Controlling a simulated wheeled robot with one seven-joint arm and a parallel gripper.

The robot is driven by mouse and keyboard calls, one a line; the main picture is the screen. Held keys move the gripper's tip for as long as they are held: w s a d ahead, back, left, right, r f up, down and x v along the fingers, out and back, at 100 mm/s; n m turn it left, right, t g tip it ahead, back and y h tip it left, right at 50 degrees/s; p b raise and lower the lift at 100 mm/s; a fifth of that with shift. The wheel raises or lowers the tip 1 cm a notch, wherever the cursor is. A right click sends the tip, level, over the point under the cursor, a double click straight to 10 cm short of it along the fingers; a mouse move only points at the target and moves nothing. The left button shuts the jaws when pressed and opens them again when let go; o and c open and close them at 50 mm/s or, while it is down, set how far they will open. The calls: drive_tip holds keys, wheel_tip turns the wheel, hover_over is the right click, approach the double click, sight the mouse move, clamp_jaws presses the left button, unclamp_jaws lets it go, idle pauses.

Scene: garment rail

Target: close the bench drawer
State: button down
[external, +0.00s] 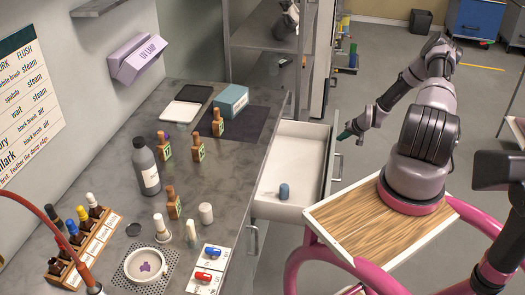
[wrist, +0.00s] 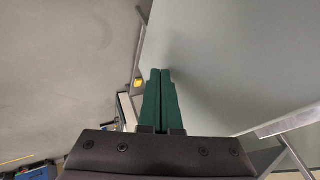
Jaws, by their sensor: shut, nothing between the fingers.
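The bench drawer (external: 292,150) stands pulled out from the right side of the bench, white inside, with a blue-grey cylinder (external: 284,191) lying or standing in it near the front end. Its front carries a metal bar handle (external: 337,166). My gripper (external: 345,134) is beside the far part of the drawer front, on its outer side. In the wrist view my green fingers (wrist: 161,88) are together and empty. A pale grey panel, apparently the drawer front (wrist: 235,70), fills the right, with a handle (wrist: 285,122) at its lower right. I cannot tell whether the fingertips touch it.
The grey bench top (external: 100,185) holds bottles, a blue box (external: 231,100) and a white dish (external: 146,265). A metal shelf unit (external: 265,62) stands beyond the drawer. Open floor (external: 385,60) lies behind my arm.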

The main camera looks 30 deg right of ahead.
drive_tip(key=shift+w+a, duration=0.1)
drive_tip(key=shift+a, duration=0.05)
drive_tip(key=w+a, duration=1.6)
idle(0.4)
